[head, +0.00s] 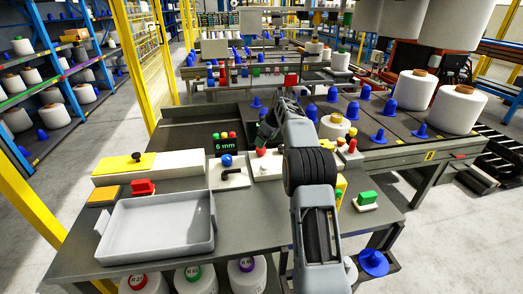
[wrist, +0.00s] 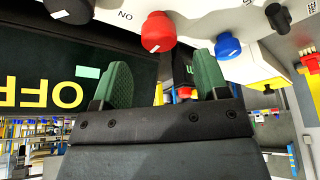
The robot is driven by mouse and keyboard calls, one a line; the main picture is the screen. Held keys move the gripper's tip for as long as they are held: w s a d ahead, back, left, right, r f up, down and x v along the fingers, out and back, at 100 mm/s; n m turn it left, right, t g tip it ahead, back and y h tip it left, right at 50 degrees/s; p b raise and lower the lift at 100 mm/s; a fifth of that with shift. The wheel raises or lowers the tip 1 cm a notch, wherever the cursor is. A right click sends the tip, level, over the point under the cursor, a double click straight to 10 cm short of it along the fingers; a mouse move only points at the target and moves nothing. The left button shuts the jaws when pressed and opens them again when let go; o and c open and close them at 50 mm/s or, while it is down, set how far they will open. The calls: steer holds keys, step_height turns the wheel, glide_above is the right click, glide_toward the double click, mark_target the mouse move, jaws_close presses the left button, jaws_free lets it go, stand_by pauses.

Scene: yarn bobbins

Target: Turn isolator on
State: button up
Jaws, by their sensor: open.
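My gripper (wrist: 160,82) shows two green fingertips standing apart in the wrist view, with nothing seen between them. In the head view my gripper (head: 268,128) is over the back of the bench, beside small white control boxes. In the wrist view a white panel (wrist: 110,14) with an inverted ON label is at the top edge. A red knob (wrist: 158,32) and a blue knob (wrist: 223,47) with a white mark are just beyond the fingertips. A large yellow OFF (wrist: 40,93) lies on a dark face at left. I cannot tell which control is the isolator.
A white box with a black handle (head: 232,175) and a 6 mm display (head: 226,145) stand left of my arm. A grey tray (head: 120,245) fills the front left of the bench. A green button (head: 367,198) is at right. Blue cones and bobbins stand behind.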

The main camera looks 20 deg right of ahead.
steer(key=shift+b+x, duration=0.35)
steer(key=shift+x, duration=2.1)
steer(key=shift+c, duration=0.5)
steer(key=c, duration=0.8)
